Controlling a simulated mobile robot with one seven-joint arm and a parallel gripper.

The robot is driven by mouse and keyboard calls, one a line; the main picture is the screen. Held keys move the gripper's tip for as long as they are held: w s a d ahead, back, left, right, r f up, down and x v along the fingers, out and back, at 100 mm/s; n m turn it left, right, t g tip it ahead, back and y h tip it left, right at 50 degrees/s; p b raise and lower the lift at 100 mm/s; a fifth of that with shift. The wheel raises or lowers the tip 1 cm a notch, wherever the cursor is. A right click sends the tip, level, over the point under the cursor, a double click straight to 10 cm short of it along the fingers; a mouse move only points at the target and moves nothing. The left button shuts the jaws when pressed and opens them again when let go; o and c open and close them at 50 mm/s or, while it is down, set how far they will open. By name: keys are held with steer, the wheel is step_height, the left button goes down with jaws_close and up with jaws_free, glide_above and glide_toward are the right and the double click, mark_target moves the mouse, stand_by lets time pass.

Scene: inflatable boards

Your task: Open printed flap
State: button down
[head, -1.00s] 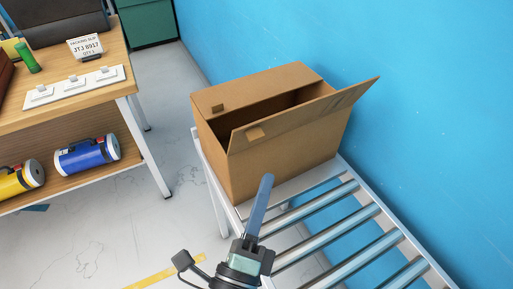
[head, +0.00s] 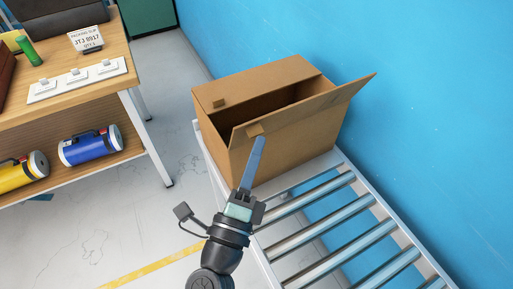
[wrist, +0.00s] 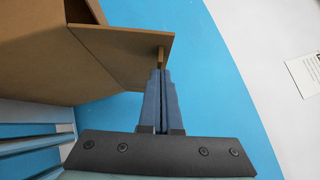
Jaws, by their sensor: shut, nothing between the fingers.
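A brown cardboard box (head: 240,163) stands on the roller conveyor. Its near flap (head: 315,106) is raised and leans outward, with a small tab (head: 255,129) on its edge. Its far flap (head: 260,84) lies nearly flat over the far part of the opening, with another tab (head: 218,103). A dark gap shows between the flaps. I cannot make out clear print on either flap. My gripper (head: 260,141) is shut and empty, its tips just below the near flap's tab. In the wrist view the fingertips (wrist: 158,73) are at the tab (wrist: 161,56); contact is unclear.
The conveyor's rollers (head: 330,228) run toward the lower right, bare. A blue wall (head: 430,120) stands close behind and right. A wooden workbench (head: 85,100) with a packing slip (head: 86,38) and blue (head: 90,147) and yellow (head: 20,174) cylinders is at left. Open floor lies between.

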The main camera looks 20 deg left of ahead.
steer(key=p, duration=0.1)
steer(key=r+p, duration=0.1)
steer(key=p, duration=0.1)
steer(key=shift+w+a+r+n+g+p, duration=0.25)
steer(key=shift+r+n+g+p, duration=0.05)
steer(key=shift+n+p, duration=0.1)
steer(key=shift+w+a+r+p, duration=0.15)
steer(key=shift+w+a+p, duration=0.15)
steer(key=shift+a+p, duration=0.35)
steer(key=shift+d, duration=0.25)
